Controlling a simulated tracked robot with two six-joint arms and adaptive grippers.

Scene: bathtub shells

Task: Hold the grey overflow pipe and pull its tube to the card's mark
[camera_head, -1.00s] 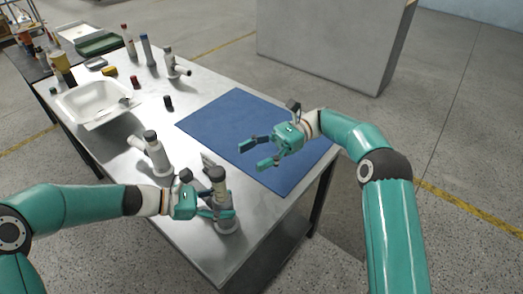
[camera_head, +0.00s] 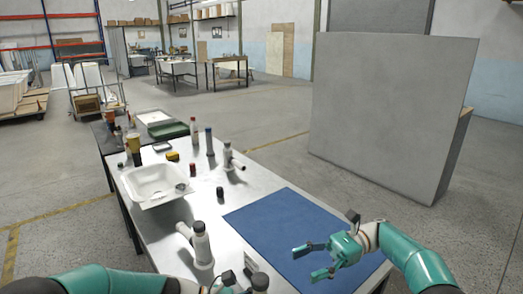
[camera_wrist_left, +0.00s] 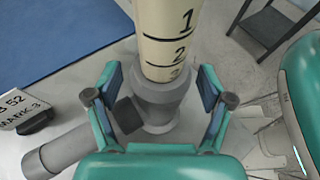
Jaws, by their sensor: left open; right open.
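The grey overflow pipe (camera_wrist_left: 160,98) stands upright in the left wrist view, with a side branch to the lower left. Its cream tube (camera_wrist_left: 168,30) rises from the collar and shows marks 1, 2 and a partly covered 3 at the collar. The card (camera_wrist_left: 18,112) at the left edge reads "MARK 3" below a partly cut-off number. My left gripper (camera_wrist_left: 159,82) is open, its fingers on either side of the pipe. My right gripper (camera_head: 307,262) is open and empty above the blue mat.
The blue mat (camera_head: 285,225) is bare beneath my right gripper. Other grey pipe fittings stand on the table, one near (camera_head: 202,245) and one farther back (camera_head: 228,157). A white basin (camera_head: 155,183), bottles and small jars crowd the far left. A grey partition (camera_head: 390,110) stands beyond the table.

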